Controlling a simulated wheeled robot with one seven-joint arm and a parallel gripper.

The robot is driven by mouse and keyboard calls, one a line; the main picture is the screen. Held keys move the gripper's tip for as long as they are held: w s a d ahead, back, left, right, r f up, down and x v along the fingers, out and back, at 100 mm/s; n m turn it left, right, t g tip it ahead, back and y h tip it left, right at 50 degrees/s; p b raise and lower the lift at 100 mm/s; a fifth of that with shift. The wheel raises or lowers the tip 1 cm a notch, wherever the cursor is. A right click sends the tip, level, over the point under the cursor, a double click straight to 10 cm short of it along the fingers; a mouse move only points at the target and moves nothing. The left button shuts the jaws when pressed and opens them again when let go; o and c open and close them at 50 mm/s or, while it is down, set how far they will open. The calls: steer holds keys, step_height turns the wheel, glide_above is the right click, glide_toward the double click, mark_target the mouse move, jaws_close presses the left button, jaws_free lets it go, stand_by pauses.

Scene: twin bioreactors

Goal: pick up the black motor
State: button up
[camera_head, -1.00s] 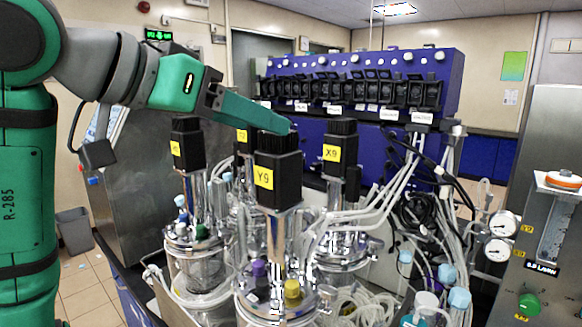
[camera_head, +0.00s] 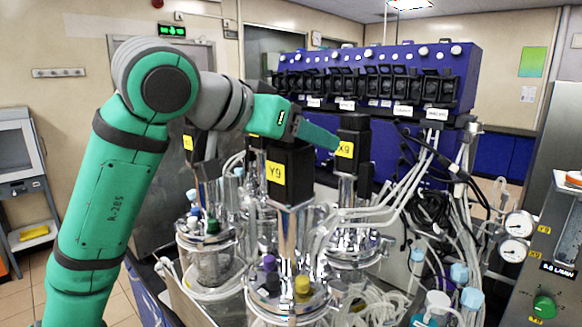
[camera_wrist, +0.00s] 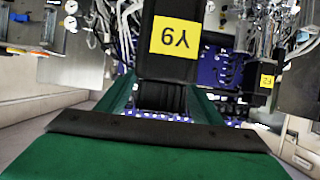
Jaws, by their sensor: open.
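The black motor labelled Y9 (camera_head: 297,163) stands upright on a silver column over the front glass vessel. The wrist view shows it upside down (camera_wrist: 185,68), with its ribbed cap between my two green fingers. My gripper (camera_head: 333,143) is open at the height of the cap, and its arm hides part of the motor's top. I cannot tell whether the fingers touch it. A second black motor, labelled X9 (camera_head: 357,133), stands to the right, just beyond my fingertips in the head view. Another black motor with a yellow label (camera_head: 188,142) is at left, partly hidden by my arm.
A blue pump cabinet (camera_head: 300,65) stands behind the motors. Tubes and cables crowd the right side. Glass vessels with coloured caps stand below. A grey panel with dials (camera_head: 517,224) is at far right.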

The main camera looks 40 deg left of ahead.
jaws_close()
steer(key=shift+r, duration=0.15)
